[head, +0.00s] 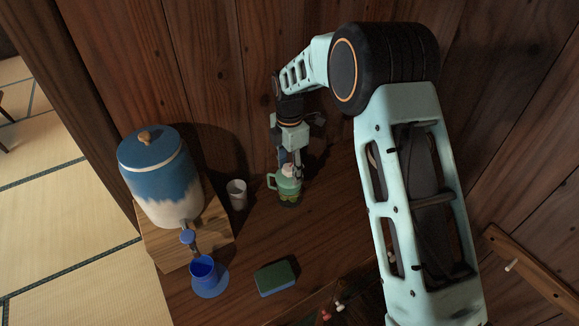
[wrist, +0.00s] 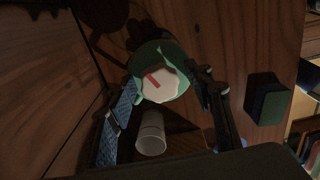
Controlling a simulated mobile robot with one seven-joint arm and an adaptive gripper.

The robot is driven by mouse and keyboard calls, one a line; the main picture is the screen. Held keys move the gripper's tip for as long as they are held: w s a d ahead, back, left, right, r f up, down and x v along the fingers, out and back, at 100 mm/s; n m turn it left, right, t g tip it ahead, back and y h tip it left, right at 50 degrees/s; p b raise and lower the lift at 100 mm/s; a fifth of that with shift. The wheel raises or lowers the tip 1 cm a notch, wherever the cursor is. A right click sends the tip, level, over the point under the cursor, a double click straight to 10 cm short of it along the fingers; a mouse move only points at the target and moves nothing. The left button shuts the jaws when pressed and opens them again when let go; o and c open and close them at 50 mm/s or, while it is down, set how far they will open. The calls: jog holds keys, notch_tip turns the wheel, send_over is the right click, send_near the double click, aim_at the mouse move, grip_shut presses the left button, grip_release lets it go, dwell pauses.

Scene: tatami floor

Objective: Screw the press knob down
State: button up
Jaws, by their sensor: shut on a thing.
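The press knob (wrist: 158,86) is pale and scalloped with a red mark on top. It sits on the green press (head: 287,187), which stands upright on the wooden counter near the wall. In the head view only a little of the pale knob (head: 289,170) shows below my gripper (head: 290,163). My gripper points down over the press. In the wrist view the fingers of my gripper (wrist: 163,84) lie on both sides of the knob, shut on it. The green press (wrist: 151,50) shows around and behind the knob. The exact finger contact is dark and partly hidden.
A grey-white cup (head: 237,194) stands left of the press. A blue and white lidded dispenser (head: 163,190) stands on a wooden stand further left. A blue cup (head: 203,270) and a green-blue sponge (head: 275,278) lie in front. The wooden wall is close behind.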

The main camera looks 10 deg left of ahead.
jog(key=shift+s+d+f, duration=0.1)
jog(key=shift+s+f, duration=0.1)
jog(key=shift+f, duration=0.05)
jog(key=c, duration=0.3)
